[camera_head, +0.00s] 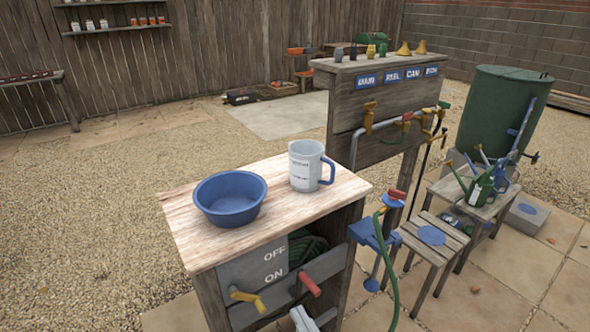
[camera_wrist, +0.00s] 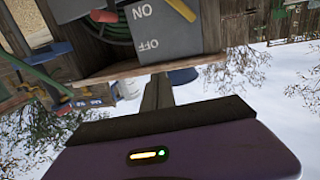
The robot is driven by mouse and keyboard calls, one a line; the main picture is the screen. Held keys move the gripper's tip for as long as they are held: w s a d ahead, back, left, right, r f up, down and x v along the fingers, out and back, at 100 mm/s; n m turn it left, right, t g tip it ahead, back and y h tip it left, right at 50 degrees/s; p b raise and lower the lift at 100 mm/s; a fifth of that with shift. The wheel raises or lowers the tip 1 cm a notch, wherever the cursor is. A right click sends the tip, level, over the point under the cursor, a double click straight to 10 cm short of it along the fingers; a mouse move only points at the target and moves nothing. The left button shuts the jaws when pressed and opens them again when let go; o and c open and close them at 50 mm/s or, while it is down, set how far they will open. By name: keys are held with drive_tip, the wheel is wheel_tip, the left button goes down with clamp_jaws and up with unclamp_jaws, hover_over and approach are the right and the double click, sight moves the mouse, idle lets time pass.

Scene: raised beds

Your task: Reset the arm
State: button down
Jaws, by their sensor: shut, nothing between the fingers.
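My gripper (camera_wrist: 158,82) shows in the wrist view as dark fingers pressed together, with nothing between them. The wrist view is upside down, and the fingers show against the edge of the wooden cabinet, near the grey ON/OFF panel (camera_wrist: 165,30). In the head view a pale grey piece, probably part of my arm or gripper (camera_head: 303,319), shows at the bottom edge in front of the cabinet (camera_head: 185,222). The rest of my arm is out of that view.
A blue bowl (camera_head: 231,199) and a white mug (camera_head: 305,166) stand on the cabinet top. A blue vise-like stand with a green hose (camera_head: 391,270) is close on the right. Stools, watering cans and a green barrel (camera_head: 502,115) stand farther right. Gravel on the left is open.

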drive_tip(key=s+d+m+h, duration=0.1)
drive_tip(key=s+d+h, duration=0.1)
drive_tip(key=s+d, duration=0.4)
drive_tip(key=s+d+r+m+h+p, duration=0.1)
drive_tip(key=s+d, duration=0.5)
drive_tip(key=s, duration=0.8)
drive_tip(key=s+d+m+g+h+p, duration=0.1)
drive_tip(key=s+d+m+h, duration=0.2)
drive_tip(key=s+d, duration=0.3)
drive_tip(key=s+h, duration=0.1)
drive_tip(key=s, duration=0.3)
drive_tip(key=shift+s+d+r, duration=0.3)
drive_tip(key=shift+d, duration=0.05)
